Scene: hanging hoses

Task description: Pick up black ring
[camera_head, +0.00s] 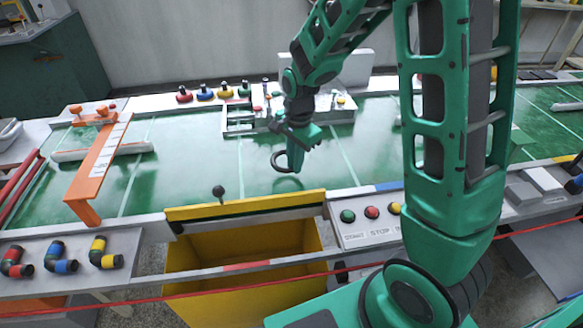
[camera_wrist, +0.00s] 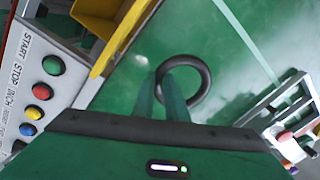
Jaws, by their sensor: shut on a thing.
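The black ring (camera_head: 281,162) hangs from my gripper (camera_head: 290,160) above the green table surface in the head view. In the wrist view the ring (camera_wrist: 207,86) stands out at the tips of my gripper's two green fingers (camera_wrist: 171,88), which are close together on its left side. The gripper is shut on the ring. The part of the ring between the fingers is hidden. A faint shadow lies on the green surface below it in the head view.
A yellow bin (camera_head: 240,246) stands at the front edge beside a panel with coloured buttons (camera_head: 371,212). An orange bracket (camera_head: 98,165) is at the left. Coloured knobs (camera_head: 205,93) and a grey fixture (camera_head: 240,119) line the back. The green surface around the ring is clear.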

